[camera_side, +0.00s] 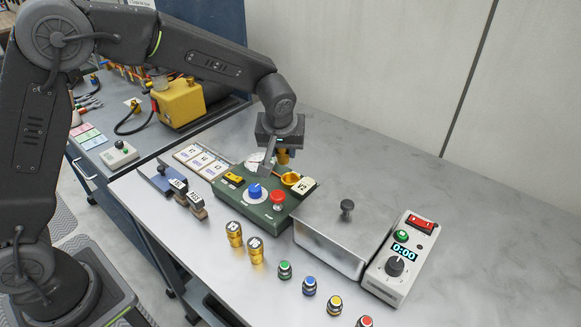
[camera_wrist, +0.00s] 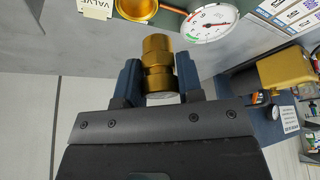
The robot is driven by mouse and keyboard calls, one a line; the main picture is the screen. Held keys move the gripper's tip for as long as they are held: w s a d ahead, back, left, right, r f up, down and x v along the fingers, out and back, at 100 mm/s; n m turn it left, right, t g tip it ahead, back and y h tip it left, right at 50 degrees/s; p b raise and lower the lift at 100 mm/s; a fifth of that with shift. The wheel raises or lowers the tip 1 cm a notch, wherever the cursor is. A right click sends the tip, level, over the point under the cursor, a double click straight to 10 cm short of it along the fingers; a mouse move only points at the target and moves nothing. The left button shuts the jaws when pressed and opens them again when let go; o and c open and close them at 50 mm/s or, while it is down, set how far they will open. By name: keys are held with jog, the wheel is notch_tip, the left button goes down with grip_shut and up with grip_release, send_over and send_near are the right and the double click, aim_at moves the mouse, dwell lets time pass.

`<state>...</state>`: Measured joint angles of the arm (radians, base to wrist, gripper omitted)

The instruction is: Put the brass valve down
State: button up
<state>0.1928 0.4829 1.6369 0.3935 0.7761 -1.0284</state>
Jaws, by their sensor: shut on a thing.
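My gripper (camera_wrist: 157,75) is shut on the brass valve (camera_wrist: 156,50), a stepped brass cylinder held between its two blue fingers. In the side view my gripper (camera_side: 275,160) is above the back of the green box (camera_side: 247,207), and the valve (camera_side: 283,157) shows partly behind a finger. Below and a little right of the valve in that view is a brass cup (camera_side: 290,179) on the green box. The cup is cut off by the top edge of the wrist view (camera_wrist: 140,7), beside a label reading VALVE (camera_wrist: 95,8). I see a gap between valve and cup in the side view.
The green box carries a blue knob (camera_side: 255,192), a red button (camera_side: 277,197) and a dial gauge (camera_wrist: 210,22). A lidded steel box (camera_side: 330,245) and a timer box (camera_side: 400,262) stand to the right. Two brass cylinders (camera_side: 234,234) and several coloured knobs (camera_side: 285,270) stand in front.

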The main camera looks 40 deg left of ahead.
jog(key=shift+w+d+f, duration=0.3)
jog(key=shift+d+f, duration=0.2)
jog(key=shift+d, duration=0.35)
jog(key=shift+d+f, duration=0.1)
jog(key=shift+f, duration=1.95)
jog(key=shift+f, duration=0.3)
